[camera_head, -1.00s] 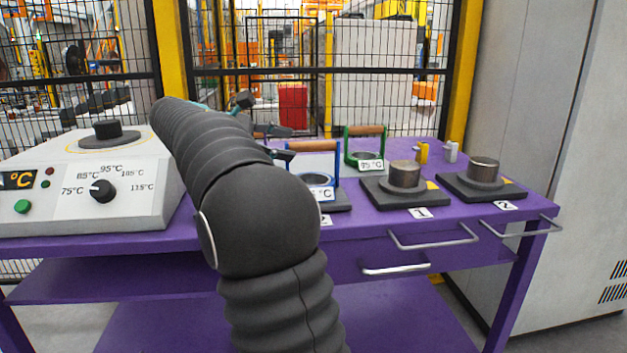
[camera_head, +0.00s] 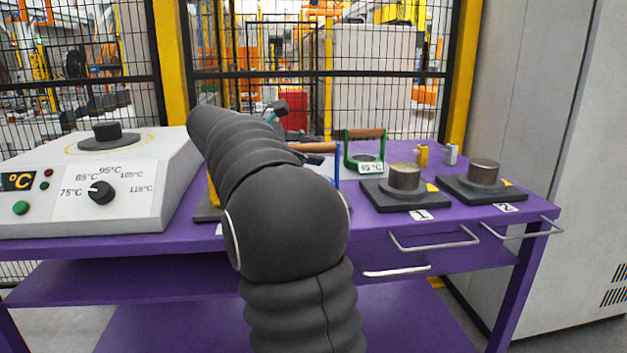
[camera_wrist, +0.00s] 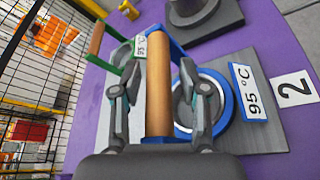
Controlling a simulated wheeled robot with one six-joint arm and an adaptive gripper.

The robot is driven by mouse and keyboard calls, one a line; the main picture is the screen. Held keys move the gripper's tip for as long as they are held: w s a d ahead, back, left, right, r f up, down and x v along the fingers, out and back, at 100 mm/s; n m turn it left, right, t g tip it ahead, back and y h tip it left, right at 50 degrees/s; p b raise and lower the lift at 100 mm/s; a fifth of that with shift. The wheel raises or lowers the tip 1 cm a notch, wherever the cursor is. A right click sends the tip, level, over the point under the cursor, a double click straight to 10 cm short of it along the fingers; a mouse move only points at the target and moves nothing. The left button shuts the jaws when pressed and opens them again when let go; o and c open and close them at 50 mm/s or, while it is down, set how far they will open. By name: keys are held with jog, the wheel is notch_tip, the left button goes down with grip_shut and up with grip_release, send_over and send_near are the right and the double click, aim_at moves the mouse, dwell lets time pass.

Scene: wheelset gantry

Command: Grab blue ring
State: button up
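The blue ring (camera_wrist: 228,101) lies on a dark base plate in the wrist view, with a blue frame and a wooden bar handle (camera_wrist: 159,90) and a "95 °C" label. In the head view its blue upright (camera_head: 337,166) and part of its handle (camera_head: 312,147) show beside my arm, which hides the rest. My gripper (camera_wrist: 160,90) is open. Its two fingers stand on either side of the wooden handle, with a gap visible on both sides. I cannot tell the depth of the fingers relative to the handle exactly.
A green-framed ring with a wooden handle (camera_head: 365,133) stands just behind. Plates with metal cylinders (camera_head: 405,176) (camera_head: 483,172) stand to the right on the purple table (camera_head: 450,225). A heater unit (camera_head: 100,190) is at left. A mesh fence runs behind.

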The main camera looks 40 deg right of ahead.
grip_shut()
jog(key=shift+r, duration=0.1)
